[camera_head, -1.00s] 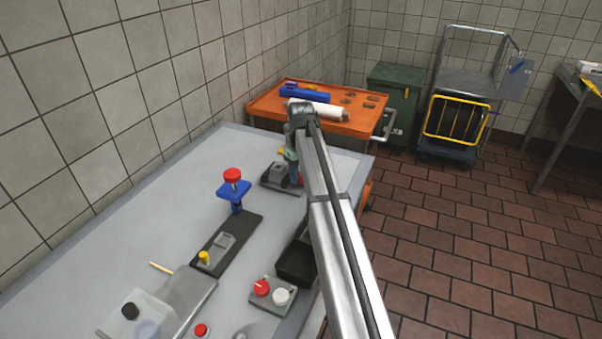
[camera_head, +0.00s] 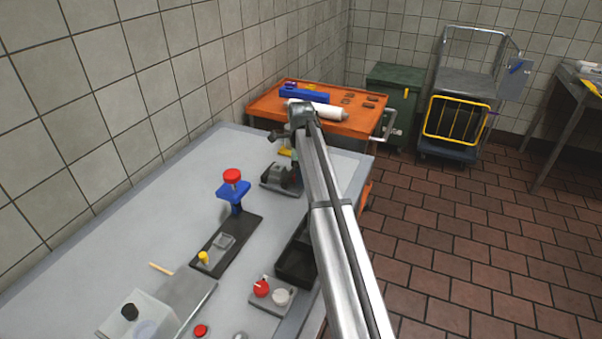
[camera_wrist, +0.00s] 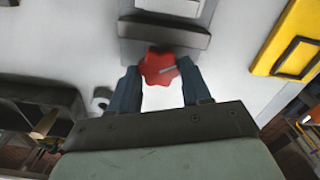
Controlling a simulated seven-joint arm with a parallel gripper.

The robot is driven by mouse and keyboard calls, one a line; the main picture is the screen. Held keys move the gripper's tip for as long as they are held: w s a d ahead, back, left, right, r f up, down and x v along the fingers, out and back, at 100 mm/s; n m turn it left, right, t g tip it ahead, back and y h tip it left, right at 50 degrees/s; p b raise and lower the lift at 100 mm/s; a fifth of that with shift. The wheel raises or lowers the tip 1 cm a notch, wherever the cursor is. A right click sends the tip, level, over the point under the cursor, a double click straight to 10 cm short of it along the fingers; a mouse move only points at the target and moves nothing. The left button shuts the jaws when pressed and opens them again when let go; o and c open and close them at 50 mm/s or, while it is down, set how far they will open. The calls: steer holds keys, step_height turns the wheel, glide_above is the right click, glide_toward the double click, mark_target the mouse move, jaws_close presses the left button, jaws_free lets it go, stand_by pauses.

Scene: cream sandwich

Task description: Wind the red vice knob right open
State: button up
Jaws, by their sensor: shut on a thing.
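The red vice knob (camera_wrist: 158,67) is lobed and sits between the two blue-grey fingers of my gripper (camera_wrist: 159,76) in the wrist view. The fingers are shut on it from both sides. The grey vice (camera_wrist: 165,35) lies just beyond the knob. In the head view the vice (camera_head: 277,176) stands on a dark base near the far end of the grey table. My gripper (camera_head: 297,178) is at its right side there, and my arm hides the knob. How far the jaws of the vice stand apart I cannot tell.
A yellow object (camera_wrist: 290,42) lies near the vice. A black bin (camera_head: 297,266) stands at the table's right edge. A blue stand with a red knob (camera_head: 232,176) and a red-and-white button box (camera_head: 268,296) are nearer. An orange cart (camera_head: 345,125) stands behind.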

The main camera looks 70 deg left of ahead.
steer(key=shift+n, duration=1.1)
steer(key=o, duration=0.8)
